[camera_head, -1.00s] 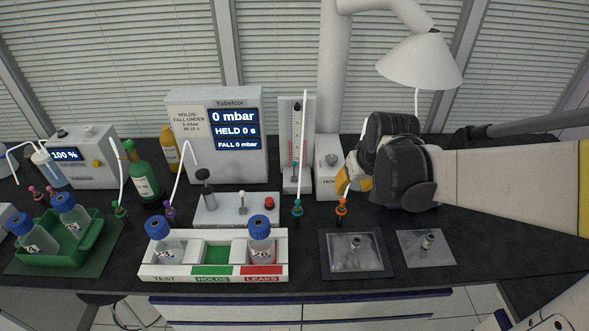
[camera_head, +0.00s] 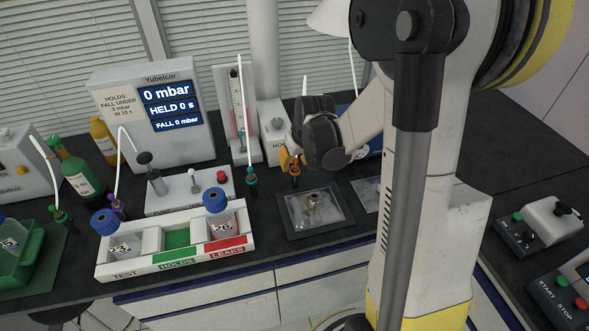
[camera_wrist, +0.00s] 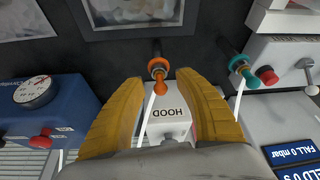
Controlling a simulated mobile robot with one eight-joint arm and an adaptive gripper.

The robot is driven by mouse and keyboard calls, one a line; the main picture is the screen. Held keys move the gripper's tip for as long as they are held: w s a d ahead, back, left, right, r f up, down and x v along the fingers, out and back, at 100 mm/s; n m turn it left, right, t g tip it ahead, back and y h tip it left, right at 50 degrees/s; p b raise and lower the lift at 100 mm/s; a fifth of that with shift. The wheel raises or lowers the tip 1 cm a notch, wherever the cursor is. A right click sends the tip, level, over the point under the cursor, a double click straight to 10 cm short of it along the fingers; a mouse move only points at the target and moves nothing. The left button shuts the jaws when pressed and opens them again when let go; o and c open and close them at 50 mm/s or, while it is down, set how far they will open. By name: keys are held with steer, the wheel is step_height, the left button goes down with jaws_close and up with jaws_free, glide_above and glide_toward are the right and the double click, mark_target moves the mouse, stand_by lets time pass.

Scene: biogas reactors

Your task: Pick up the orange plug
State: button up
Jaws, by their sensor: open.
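The orange plug (camera_head: 295,168) stands upright on the dark bench, with a white tube rising from it, behind the framed tray. In the wrist view the orange plug (camera_wrist: 158,70) lies just beyond and between the fingertips, apart from them. My gripper (camera_head: 288,160) is at the plug in the head view, its yellow fingers partly hidden by its dark body. In the wrist view my gripper (camera_wrist: 172,80) is open, with nothing between its two yellow fingers but the plug's tube and the view of the hood box.
A teal plug (camera_head: 251,180) stands to the left. The white HOOD box (camera_head: 272,124) is behind. A dark-framed tray (camera_head: 314,210) lies in front, and a white rack (camera_head: 133,262) with bottles is at the front left. A blue device with a dial (camera_wrist: 44,100) is beside the fingers.

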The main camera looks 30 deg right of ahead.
steer(key=shift+w+f, duration=0.15)
steer(key=shift+f, duration=0.25)
steer(key=shift+c, duration=0.4)
jaws_close()
steer(key=shift+r, duration=0.1)
